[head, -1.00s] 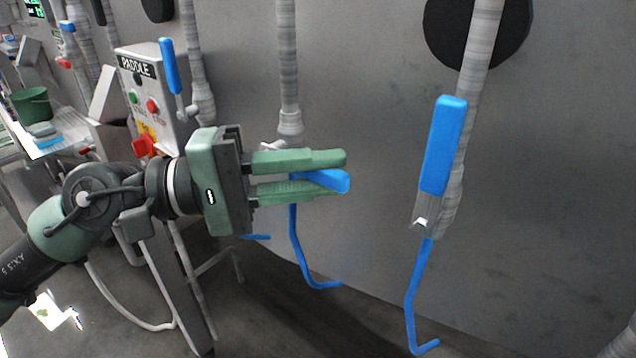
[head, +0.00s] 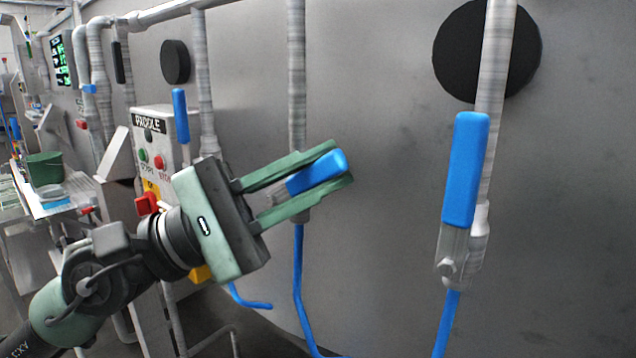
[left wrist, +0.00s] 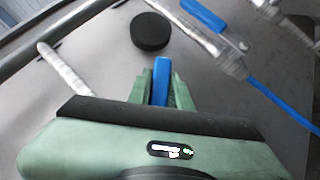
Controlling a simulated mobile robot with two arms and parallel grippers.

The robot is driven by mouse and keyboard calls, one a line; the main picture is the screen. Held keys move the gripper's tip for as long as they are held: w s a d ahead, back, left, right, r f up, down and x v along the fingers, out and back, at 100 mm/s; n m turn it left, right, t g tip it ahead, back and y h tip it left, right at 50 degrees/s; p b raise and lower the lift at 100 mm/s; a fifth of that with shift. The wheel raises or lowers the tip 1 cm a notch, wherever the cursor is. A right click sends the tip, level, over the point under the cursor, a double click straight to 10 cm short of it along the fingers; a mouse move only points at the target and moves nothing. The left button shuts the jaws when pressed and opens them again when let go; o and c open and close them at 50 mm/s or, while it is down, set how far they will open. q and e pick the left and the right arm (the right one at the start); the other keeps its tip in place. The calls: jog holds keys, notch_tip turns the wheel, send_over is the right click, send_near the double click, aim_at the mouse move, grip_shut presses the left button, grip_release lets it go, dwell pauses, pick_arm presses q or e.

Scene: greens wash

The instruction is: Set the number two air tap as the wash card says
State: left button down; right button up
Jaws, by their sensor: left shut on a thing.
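My left gripper (head: 342,163) is shut on the blue lever (head: 318,172) of the middle tap, with a green finger on each side of it. The lever slants up to the right from its pipe. In the left wrist view the same lever (left wrist: 161,82) lies between the fingers (left wrist: 160,75). The tap on the right has a blue lever (head: 465,170) standing nearly upright along its pipe. A further blue lever (head: 181,115) at the left is upright. I can read no tap numbers and see no wash card. My right gripper is out of view.
A control box marked PADDLE (head: 150,127) with buttons stands behind my left arm. A grey tank wall (head: 385,150) backs the taps, with black round discs (head: 487,50). A green tub (head: 45,168) sits on a table at far left. Blue hoses hang below the taps.

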aim_at(306, 182)
pick_arm(q)
jog(key=shift+r, duration=0.1)
dwell(0.3)
jog(key=c, duration=1.3)
grip_release()
jog(key=shift+d, duration=0.1)
jog(key=shift+a+f+b, duration=0.3)
jog(key=shift+b, duration=0.15)
jog(key=b+v, duration=0.5)
jog(key=v, duration=0.1)
jog(key=shift+a+f, duration=0.1)
jog(key=shift+f, duration=0.05)
jog(key=shift+s+a, duration=0.2)
jog(key=shift+a, duration=0.2)
jog(key=shift+c, duration=0.2)
